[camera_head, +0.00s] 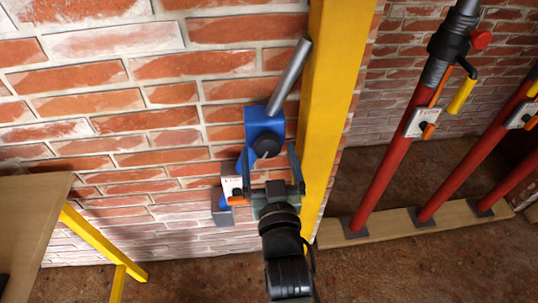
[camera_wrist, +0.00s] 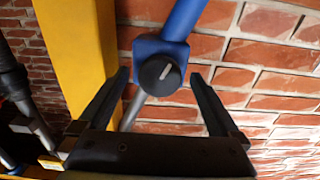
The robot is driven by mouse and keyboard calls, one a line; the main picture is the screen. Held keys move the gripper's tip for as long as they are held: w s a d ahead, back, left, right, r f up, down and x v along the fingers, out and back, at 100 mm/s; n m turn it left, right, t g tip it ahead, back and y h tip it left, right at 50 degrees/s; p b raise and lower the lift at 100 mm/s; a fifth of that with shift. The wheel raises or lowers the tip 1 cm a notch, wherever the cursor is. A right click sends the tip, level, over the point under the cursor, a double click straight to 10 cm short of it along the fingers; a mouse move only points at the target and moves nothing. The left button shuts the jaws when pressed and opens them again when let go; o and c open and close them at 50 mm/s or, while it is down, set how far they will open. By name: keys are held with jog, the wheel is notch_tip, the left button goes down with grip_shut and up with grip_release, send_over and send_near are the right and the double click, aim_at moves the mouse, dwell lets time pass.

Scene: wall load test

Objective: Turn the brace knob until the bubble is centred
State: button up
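The brace knob (camera_head: 267,145) is a round black dial with a pale pointer line, set on a blue block (camera_head: 262,121) in front of the brick wall. The knob (camera_wrist: 160,75) also shows in the wrist view, its line tilted slightly right of upright. A grey rod (camera_head: 290,75) and a blue tube (camera_wrist: 184,20) run out from the block. My gripper (camera_head: 269,155) is open and empty, its fingers on either side of the knob; in the wrist view (camera_wrist: 160,76) gaps show between the fingers and knob. I cannot make out a bubble in either view.
A yellow post (camera_head: 333,110) stands just right of the brace. A white label (camera_head: 231,187) and orange part (camera_head: 237,200) sit lower left. Several red props (camera_head: 394,165) stand on a wooden plank (camera_head: 385,226) at right. A wooden table (camera_head: 30,225) is at left.

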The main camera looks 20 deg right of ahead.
jog(key=c, duration=1.3)
jog(key=n+p, duration=0.2)
jog(key=n, duration=0.1)
jog(key=shift+r+n, duration=0.15)
jog(key=shift+n, duration=0.15)
jog(key=shift+d+n+p, duration=0.1)
jog(key=shift+n+p, duration=0.85)
jog(key=shift+n, duration=0.85)
jog(key=o, duration=1.4)
jog(key=shift+c, duration=0.2)
